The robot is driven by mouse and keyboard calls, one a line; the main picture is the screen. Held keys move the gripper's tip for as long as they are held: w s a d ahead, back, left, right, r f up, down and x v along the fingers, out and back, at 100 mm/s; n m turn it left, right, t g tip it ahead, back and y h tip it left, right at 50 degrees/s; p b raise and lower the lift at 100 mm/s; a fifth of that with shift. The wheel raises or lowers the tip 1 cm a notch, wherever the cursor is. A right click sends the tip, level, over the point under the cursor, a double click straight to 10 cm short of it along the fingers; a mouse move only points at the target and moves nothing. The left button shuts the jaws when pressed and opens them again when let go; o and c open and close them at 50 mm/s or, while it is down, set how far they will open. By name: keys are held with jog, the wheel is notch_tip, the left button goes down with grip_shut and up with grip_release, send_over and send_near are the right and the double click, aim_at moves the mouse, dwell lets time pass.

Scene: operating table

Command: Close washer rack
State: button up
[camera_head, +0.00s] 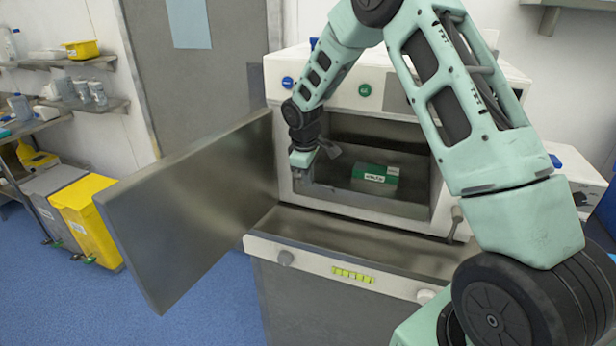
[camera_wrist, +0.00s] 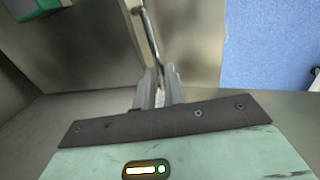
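The washer (camera_head: 345,268) is a white and metal cabinet with its chamber open at the front. Its large metal door (camera_head: 195,210) stands swung out to the left. A green and white box (camera_head: 375,179) lies in the chamber; a green corner of it seems to show in the wrist view (camera_wrist: 35,8). I cannot make out a separate rack. My gripper (camera_head: 303,172) points down at the left side of the chamber opening. In the wrist view, its two fingers (camera_wrist: 160,80) are close together at the lower end of a thin metal rod (camera_wrist: 148,35). I cannot tell whether they grip it.
A metal ledge (camera_head: 340,238) runs below the opening, above a panel with knobs and a lit display (camera_head: 353,275). A latch handle (camera_head: 455,222) sits at the right of the opening. Yellow and grey bins (camera_head: 85,215) stand at left.

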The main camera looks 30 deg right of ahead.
jog(key=o, duration=0.3)
notch_tip(320, 180, up, 17)
jog(key=s+a+b, duration=0.2)
jog(key=b, duration=0.1)
jog(key=shift+a, duration=0.35)
